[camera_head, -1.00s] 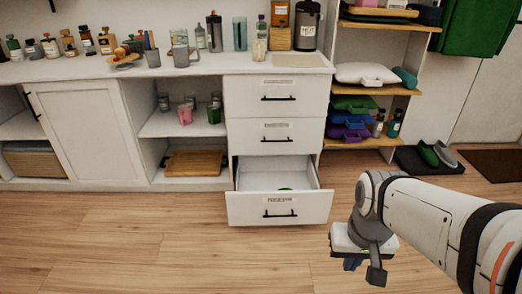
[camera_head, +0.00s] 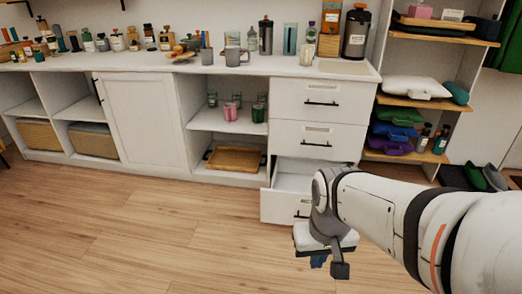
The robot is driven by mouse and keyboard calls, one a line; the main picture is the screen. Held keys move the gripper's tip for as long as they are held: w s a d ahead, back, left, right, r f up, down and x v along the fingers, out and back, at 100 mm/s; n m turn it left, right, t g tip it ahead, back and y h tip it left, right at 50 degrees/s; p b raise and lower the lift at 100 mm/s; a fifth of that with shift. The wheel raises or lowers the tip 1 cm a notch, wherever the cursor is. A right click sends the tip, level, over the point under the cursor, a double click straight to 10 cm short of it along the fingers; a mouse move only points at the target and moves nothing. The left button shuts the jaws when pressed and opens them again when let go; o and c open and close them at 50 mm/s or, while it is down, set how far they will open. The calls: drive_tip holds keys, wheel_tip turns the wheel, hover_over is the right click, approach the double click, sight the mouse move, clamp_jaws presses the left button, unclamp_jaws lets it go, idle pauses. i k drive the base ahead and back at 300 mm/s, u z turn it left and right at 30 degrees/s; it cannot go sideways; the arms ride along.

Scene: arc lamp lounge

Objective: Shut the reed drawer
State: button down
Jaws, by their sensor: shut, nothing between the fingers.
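The white bottom drawer (camera_head: 281,206) of the three-drawer stack stands pulled out from the cabinet. Its front has a small label, too small to read, and a dark bar handle. My arm hides the right part of its front and inside. The two drawers above it, the middle drawer (camera_head: 290,139) and the top drawer (camera_head: 340,93), are shut. My gripper (camera_head: 327,264) is shut and empty. It points down over the floor, in front of the open drawer in the picture, with no visible contact.
The counter (camera_head: 200,69) above holds bottles, mugs and jars. Left of the drawers is an open shelf with cups and a wooden tray (camera_head: 234,159). A shelf rack (camera_head: 405,102) stands at the right. The wooden floor (camera_head: 130,225) at the left is clear.

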sight(288, 200)
drive_tip(key=i, duration=1)
drive_tip(key=u, duration=0.05)
